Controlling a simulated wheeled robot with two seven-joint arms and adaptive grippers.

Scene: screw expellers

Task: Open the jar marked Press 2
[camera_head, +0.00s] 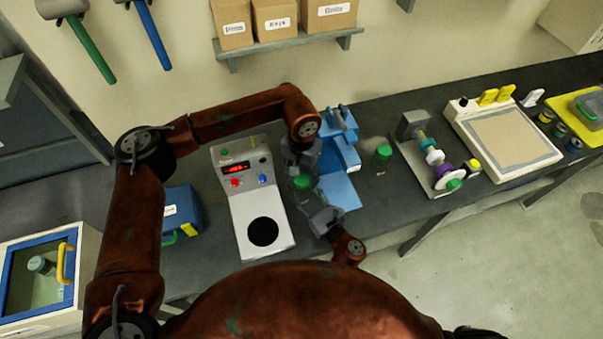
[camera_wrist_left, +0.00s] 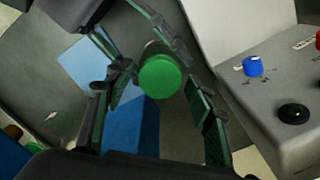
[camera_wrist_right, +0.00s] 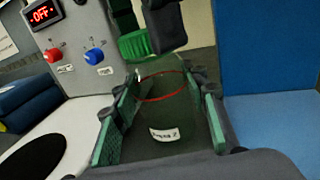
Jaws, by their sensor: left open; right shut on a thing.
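The clear jar (camera_wrist_right: 165,115) stands between the fingers of my right gripper (camera_wrist_right: 160,128) in the right wrist view. It has a red ring and a white label (camera_wrist_right: 164,135), small but apparently reading Press 2. My right gripper is shut on the jar's body. A green lid (camera_wrist_right: 132,46) shows above the jar; it also shows in the head view (camera_head: 303,182). My left gripper (camera_wrist_left: 158,95) is open, with its fingers on both sides of the green lid (camera_wrist_left: 160,77) in the left wrist view. I see gaps between the lid and these fingers.
A grey device (camera_head: 251,213) with a red display and black disc stands left of the jar. A blue stand (camera_head: 341,157) is close behind and right.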

